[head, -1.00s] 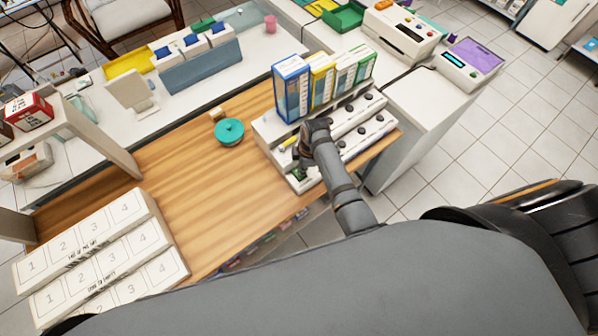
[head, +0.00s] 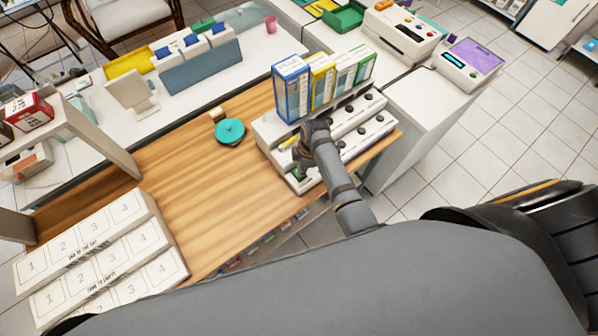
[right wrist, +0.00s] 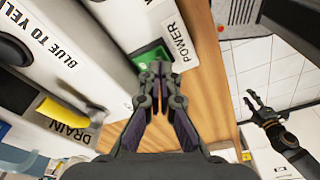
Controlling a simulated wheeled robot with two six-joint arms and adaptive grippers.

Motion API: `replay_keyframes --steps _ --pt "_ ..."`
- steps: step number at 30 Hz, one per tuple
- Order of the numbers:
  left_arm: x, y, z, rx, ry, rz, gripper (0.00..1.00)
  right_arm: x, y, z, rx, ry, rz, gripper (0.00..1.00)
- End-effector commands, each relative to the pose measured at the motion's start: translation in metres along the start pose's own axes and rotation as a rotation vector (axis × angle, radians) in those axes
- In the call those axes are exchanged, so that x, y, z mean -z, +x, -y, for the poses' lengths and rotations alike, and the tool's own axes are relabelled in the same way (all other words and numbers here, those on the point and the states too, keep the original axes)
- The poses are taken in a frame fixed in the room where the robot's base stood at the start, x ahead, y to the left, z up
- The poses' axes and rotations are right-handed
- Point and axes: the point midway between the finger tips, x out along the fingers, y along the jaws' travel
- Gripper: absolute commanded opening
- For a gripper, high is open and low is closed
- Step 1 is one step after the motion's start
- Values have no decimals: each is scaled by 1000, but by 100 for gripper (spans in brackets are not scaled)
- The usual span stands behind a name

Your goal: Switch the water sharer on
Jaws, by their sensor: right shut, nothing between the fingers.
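The water sharer (head: 268,132) is a white stepped unit at the right end of the wooden table, with several coloured tanks on top. In the right wrist view, its green power switch (right wrist: 150,54) sits beside the POWER label. My right gripper (right wrist: 155,72) is shut and empty, its fingertips overlapping the switch's lower part; I cannot tell whether they touch. In the head view, my right gripper (head: 304,150) is at the unit's left front end, mostly hidden by its own arm. My left gripper (right wrist: 267,104) shows open over the floor in the right wrist view.
A yellow drain handle (right wrist: 62,114) projects beside the switch. A teal round object (head: 230,131) lies on the table left of the unit. White numbered racks (head: 92,240) stand at the table's left. The table's middle is clear.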

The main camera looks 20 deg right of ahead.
Motion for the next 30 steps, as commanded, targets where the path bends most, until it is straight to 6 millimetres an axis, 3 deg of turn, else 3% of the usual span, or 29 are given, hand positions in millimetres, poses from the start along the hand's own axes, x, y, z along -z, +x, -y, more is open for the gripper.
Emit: replay_keyframes --steps 30 --pt "-1 8 -1 0 0 0 40 -2 14 0 0 0 0 0"
